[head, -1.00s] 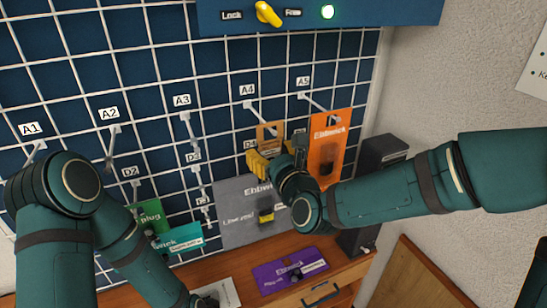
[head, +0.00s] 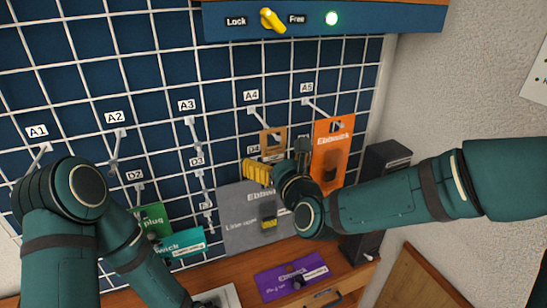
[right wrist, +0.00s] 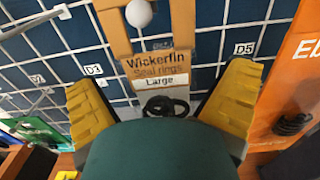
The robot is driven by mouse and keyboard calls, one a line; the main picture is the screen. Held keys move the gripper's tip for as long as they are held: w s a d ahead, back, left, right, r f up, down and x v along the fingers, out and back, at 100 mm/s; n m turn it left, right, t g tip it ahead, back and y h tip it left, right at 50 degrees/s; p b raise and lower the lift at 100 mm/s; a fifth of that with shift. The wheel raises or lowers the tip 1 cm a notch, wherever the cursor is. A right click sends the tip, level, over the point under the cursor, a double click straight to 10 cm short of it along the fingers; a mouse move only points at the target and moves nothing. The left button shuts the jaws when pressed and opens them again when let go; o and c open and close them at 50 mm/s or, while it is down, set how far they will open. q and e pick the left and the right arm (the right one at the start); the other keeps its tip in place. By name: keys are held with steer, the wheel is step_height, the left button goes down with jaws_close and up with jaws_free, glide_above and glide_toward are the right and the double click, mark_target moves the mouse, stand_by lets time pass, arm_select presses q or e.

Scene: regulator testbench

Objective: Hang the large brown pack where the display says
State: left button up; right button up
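The large brown pack (head: 273,142), labelled "Wickerlin Seal rings Large", hangs at the grid's A4 hook (head: 264,118). In the right wrist view the pack (right wrist: 155,70) faces me, with the white round hook tip (right wrist: 139,13) in front of its top opening. My right gripper (head: 258,173) is just below and in front of the pack. Its yellow fingers (right wrist: 165,108) stand wide apart on either side of the pack's lower part, with visible gaps. My left arm comes in at the left; its gripper is out of view. No readable display text shows.
An orange pack (head: 332,150) hangs at A5, close right of my right gripper. A large grey pack (head: 240,200), a green pack (head: 153,218) and a teal pack (head: 185,243) hang lower. A purple pack (head: 290,278) lies on the wooden bench. Hooks A1, A2 and A3 look empty.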

steer(key=v, duration=0.6)
steer(key=shift+s+d, duration=0.1)
steer(key=shift+s, duration=0.1)
steer(key=shift+s+d, duration=0.1)
steer(key=shift+s, duration=0.2)
steer(key=s+d+f+n+g+h+b, duration=0.15)
steer(key=f+n+g, duration=0.4)
steer(key=f, duration=0.85)
steer(key=s+d+f+n+g+h+b, duration=0.1)
steer(key=d+f+n+g, duration=0.1)
steer(key=f+n, duration=0.9)
steer(key=s+d+f+n+g+b, duration=0.1)
steer(key=s+f+n+g, duration=0.1)
steer(key=s+f+n, duration=0.2)
steer(key=s+d+f+n+g, duration=0.1)
steer(key=s+f+n, duration=0.3)
steer(key=f, duration=0.6)
steer(key=s+d+f+n+g+b, duration=0.1)
steer(key=s+f+n+g, duration=0.3)
steer(key=f, duration=0.3)
steer(key=shift+d+f+n+b, duration=0.3)
steer(key=shift+f+n+b, duration=0.1)
steer(key=shift+n, duration=0.25)
